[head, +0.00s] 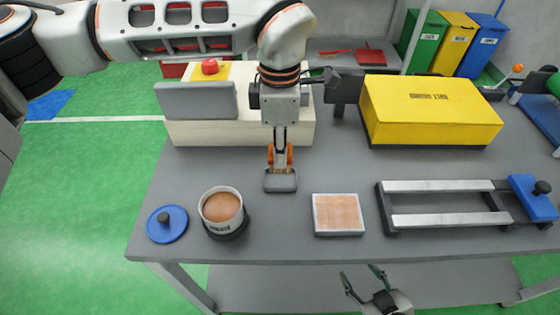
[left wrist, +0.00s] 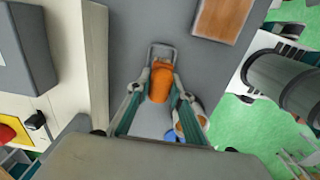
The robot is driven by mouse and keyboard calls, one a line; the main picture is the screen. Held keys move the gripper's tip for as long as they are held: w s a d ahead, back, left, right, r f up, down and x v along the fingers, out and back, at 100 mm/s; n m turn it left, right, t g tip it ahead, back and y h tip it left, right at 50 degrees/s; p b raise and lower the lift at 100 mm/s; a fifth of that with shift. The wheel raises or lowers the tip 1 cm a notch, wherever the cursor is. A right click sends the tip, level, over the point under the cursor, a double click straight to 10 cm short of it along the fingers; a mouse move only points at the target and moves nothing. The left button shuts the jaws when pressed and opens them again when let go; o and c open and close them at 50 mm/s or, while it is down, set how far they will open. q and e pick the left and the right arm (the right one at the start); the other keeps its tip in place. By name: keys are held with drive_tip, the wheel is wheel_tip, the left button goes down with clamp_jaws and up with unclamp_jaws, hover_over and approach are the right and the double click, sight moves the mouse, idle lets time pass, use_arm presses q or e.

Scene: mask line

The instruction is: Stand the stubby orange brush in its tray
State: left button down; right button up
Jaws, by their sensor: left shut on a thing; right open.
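My left gripper (head: 280,152) points straight down over the grey table, shut on the stubby orange brush (left wrist: 160,83). The brush is upright, with orange showing at both sides of the fingers and its tan end (head: 279,172) downward. A small grey rimmed tray (head: 281,188) lies under it. The brush's lower end overlaps the tray's back part in the head view; whether it touches the tray floor cannot be told. The tray's rim also shows beyond the brush in the left wrist view (left wrist: 161,47). My right gripper (head: 364,279) is open and empty at the front edge.
Left of the tray are a cup of brown liquid (head: 222,207) and a blue lid (head: 167,224). A framed tan panel (head: 338,214) lies right. Further right are a railed fixture (head: 440,221) and yellow box (head: 430,110). A cream box (head: 240,133) stands behind.

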use_arm(q)
drive_tip(key=shift+f, duration=2.05)
drive_tip(key=shift+f, duration=0.1)
drive_tip(key=shift+f, duration=0.25)
drive_tip(key=c, duration=1.8)
unclamp_jaws()
wheel_tip(320, 180, up, 13)
drive_tip(key=shift+f+p, duration=0.15)
drive_tip(key=shift+p, duration=0.25)
